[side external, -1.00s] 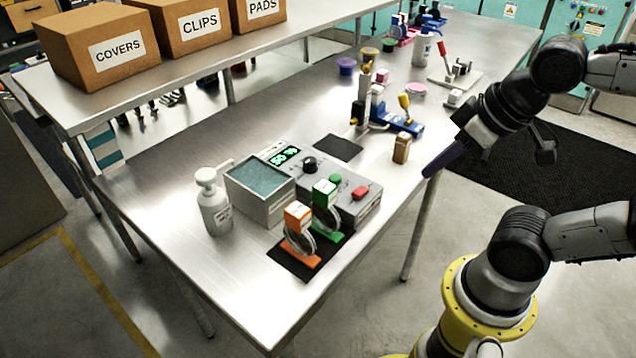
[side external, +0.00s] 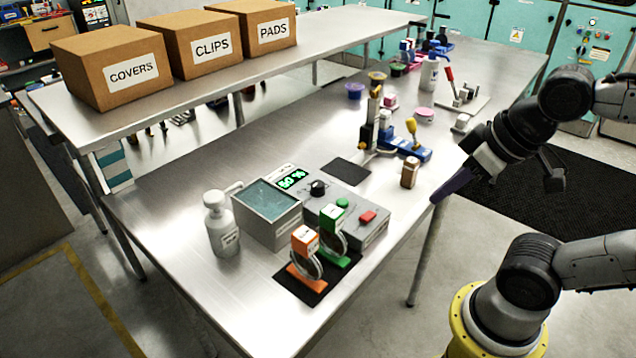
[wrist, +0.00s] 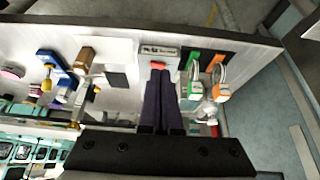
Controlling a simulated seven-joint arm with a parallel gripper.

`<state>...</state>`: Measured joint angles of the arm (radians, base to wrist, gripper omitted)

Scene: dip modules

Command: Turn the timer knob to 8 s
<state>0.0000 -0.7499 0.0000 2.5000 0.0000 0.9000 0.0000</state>
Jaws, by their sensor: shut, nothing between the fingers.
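The black timer knob (side external: 317,188) sits on top of a grey control box (side external: 345,228), beside a small display (side external: 291,179) with green digits that I cannot read surely. A green button (side external: 342,203) and a red button (side external: 368,216) are on the same box. My gripper (side external: 438,199) is shut and empty, in the air near the table's right edge, well apart from the box. In the wrist view, the shut purple fingers (wrist: 161,80) reach toward the box (wrist: 158,50) in the picture and cover part of it. The knob is not visible there.
Orange (side external: 305,240) and green (side external: 332,217) tagged holders stand in front. A brown block (side external: 409,172) and a blue fixture (side external: 405,147) are behind right.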

